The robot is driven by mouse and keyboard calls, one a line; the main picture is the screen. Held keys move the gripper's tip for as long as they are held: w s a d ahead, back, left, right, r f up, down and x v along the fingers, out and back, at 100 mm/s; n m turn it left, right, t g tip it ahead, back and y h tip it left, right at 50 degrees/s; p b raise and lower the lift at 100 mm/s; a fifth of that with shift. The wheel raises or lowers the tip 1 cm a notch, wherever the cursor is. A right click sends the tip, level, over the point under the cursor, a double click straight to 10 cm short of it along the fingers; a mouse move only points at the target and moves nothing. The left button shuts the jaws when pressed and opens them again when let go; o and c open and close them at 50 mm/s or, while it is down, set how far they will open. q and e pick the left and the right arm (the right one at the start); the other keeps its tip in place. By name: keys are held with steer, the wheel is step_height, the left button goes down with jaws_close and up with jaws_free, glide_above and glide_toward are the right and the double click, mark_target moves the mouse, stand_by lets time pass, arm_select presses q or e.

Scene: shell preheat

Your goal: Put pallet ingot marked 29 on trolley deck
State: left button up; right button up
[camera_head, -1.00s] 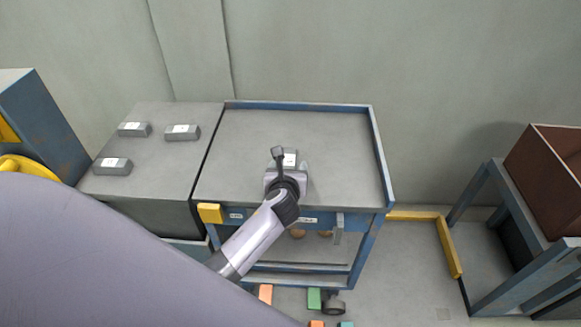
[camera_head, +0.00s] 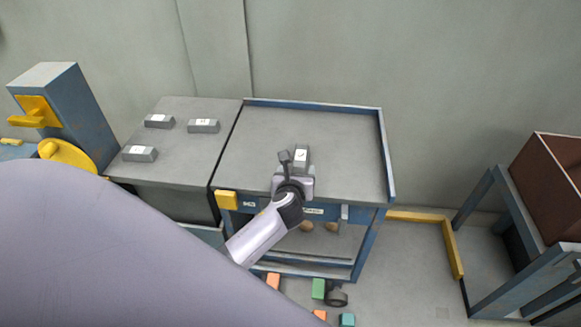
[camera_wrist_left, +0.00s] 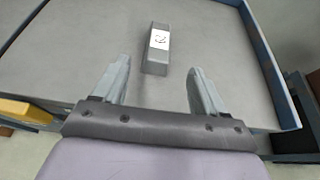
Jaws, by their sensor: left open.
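A grey ingot (camera_head: 301,157) with a white label lies on the trolley deck (camera_head: 345,135). In the left wrist view the ingot (camera_wrist_left: 156,57) lies flat just beyond my fingertips, with clear deck on both sides. Its label shows a 2-like mark; the full number is not legible. My left gripper (camera_wrist_left: 159,70) is open and empty, its fingers apart on either side of the ingot's near end. In the head view the left gripper (camera_head: 294,170) is over the front half of the deck. My right gripper is not in view.
Several labelled ingots (camera_head: 203,126) lie on the grey surface (camera_head: 172,112) left of the trolley. A raised blue rim (camera_head: 386,155) edges the deck. A brown bin (camera_head: 556,175) on a blue stand is at right. Coloured blocks (camera_head: 318,288) lie low in front.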

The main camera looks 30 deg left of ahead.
arm_select(q)
steer(key=s+d+f+n+h, duration=0.2)
steer(key=s+d+n, duration=0.1)
steer(key=s+n, duration=0.5)
steer(key=s+d+f+n+g+h, duration=0.1)
steer(key=s+d+n+h, duration=0.2)
steer(key=s+n, duration=0.6)
steer(key=s+d+f+n+h, duration=0.2)
steer(key=s+d+n, duration=0.2)
steer(key=s+n, duration=0.5)
steer(key=shift+d+f+n+g+h, duration=0.3)
steer(key=shift+n+g+h, duration=0.1)
steer(key=shift+n, duration=0.8)
steer(key=shift+a, duration=0.1)
